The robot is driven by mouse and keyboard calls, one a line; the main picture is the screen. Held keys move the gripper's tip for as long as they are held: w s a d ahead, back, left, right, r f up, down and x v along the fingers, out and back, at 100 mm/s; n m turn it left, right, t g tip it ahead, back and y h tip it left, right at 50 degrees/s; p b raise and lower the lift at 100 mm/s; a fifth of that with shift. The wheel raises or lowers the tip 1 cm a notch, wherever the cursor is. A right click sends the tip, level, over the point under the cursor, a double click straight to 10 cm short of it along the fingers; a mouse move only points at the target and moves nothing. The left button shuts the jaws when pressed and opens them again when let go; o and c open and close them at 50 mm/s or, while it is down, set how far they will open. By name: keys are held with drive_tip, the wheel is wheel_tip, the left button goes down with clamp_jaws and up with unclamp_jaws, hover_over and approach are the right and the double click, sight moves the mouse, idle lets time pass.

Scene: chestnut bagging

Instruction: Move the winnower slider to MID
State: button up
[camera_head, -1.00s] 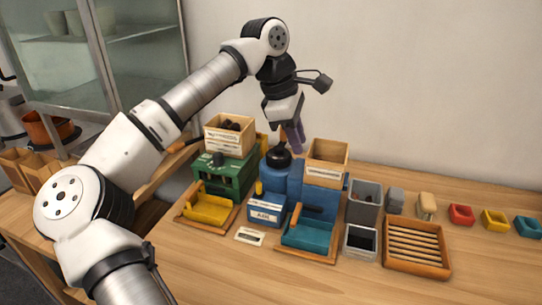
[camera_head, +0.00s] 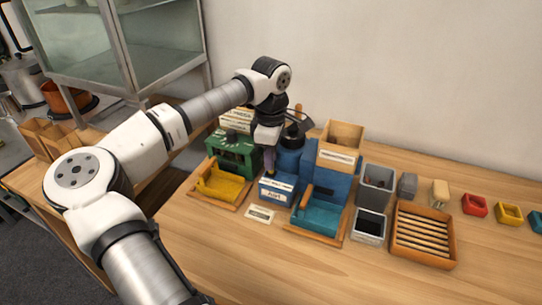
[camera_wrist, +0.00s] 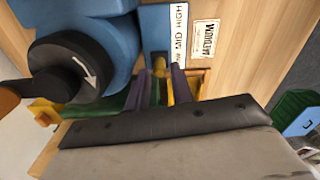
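The blue winnower (camera_head: 333,184) stands on the table with a wooden hopper on top; it fills the upper left of the wrist view (camera_wrist: 152,22). Its white scale strip (camera_wrist: 179,28) reads MID and HIGH; the end nearest my gripper is partly hidden. In the head view my gripper (camera_head: 268,158) is low over the winnower's front left.
A black crank wheel (camera_wrist: 70,70) with an arrow is close to my fingers. A green machine (camera_head: 232,152) with a yellow tray (camera_head: 220,188) stands left. A teal tray (camera_head: 318,215), grey bin (camera_head: 376,188) and slatted wooden tray (camera_head: 424,236) stand right.

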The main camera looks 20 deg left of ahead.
drive_tip(key=shift+f, duration=0.7)
clamp_jaws()
drive_tip(key=shift+d, duration=0.1)
drive_tip(key=shift+d+f+b, duration=0.15)
drive_tip(key=shift+d+b, duration=0.5)
drive_tip(key=shift+d, duration=0.55)
unclamp_jaws()
drive_tip(key=shift+r, duration=0.2)
